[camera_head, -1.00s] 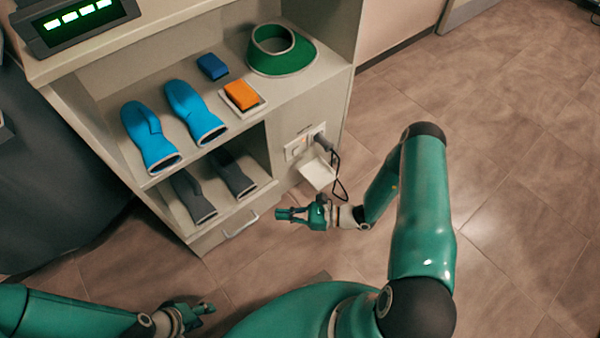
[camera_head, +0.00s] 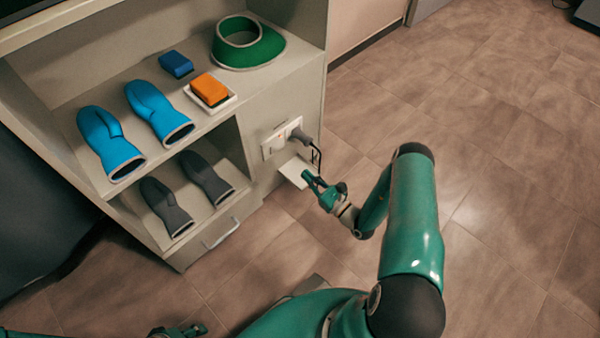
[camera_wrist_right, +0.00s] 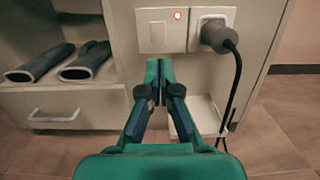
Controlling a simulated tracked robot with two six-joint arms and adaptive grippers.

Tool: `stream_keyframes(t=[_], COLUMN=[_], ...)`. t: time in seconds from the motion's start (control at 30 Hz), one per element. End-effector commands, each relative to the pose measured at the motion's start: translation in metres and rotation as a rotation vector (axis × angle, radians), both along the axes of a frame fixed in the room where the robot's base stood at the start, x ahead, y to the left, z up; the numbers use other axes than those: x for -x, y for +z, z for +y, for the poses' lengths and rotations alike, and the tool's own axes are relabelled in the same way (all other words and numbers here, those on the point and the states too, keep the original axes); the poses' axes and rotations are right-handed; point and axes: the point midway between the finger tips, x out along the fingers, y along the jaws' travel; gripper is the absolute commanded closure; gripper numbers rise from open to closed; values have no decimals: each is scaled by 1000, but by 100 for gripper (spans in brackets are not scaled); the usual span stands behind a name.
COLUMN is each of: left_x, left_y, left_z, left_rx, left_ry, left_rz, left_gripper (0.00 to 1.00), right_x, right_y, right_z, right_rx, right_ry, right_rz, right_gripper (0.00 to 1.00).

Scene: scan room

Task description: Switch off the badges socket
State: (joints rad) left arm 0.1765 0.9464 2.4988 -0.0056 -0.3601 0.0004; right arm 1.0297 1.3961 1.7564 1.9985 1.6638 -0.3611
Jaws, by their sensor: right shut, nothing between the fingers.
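The socket (camera_head: 282,139) is a pale wall plate on the cabinet's side panel. In the right wrist view the socket (camera_wrist_right: 157,32) has a flat rocker at left, a small lit red light (camera_wrist_right: 178,15) and a dark plug (camera_wrist_right: 214,34) at right with its cable hanging down. No readable label shows on it. My right gripper (camera_head: 307,177) is shut and empty, in front of and below the socket. In the right wrist view its fingertips (camera_wrist_right: 159,66) point up at the plate, just below the rocker; contact cannot be told. My left gripper (camera_head: 192,331) is cut by the bottom edge.
A small white shelf (camera_head: 296,171) juts out under the socket, close to my right fingers. Blue mitts (camera_head: 108,142), an orange block (camera_head: 209,89) on a white dish, a blue block (camera_head: 176,64) and a green collar (camera_head: 245,45) lie on the cabinet. Floor is clear at right.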

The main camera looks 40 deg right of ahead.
Motion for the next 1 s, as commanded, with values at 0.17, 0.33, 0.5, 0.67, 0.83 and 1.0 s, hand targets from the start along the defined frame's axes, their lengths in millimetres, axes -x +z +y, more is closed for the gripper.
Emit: stream_keyframes(t=[0.17, 0.33, 0.5, 0.67, 0.83, 1.0], left_x=[0, 0, 0, 0, 0, 0], left_y=[-11, -21, -31, -36, -38, -37], left_z=[0, 0, 0, 0, 0, 0], left_rx=[0, 0, 0, 0, 0, 0], left_ry=[0, 0, 0, 0, 0, 0], left_rz=[0, 0, 0, 0, 0, 0], left_gripper=[60, 60, 60, 60, 60, 60], right_x=[-32, -68, -98, -116, -124, -124], right_y=[2, 6, 10, 13, 15, 15], right_z=[4, 7, 10, 10, 11, 11], right_rx=[2, 2, 2, 1, 0, -1], right_ry=[7, 6, 6, 4, 3, 3], right_rz=[-5, -5, -4, -2, -2, -1], right_gripper=[100, 100, 100, 100, 100, 100])
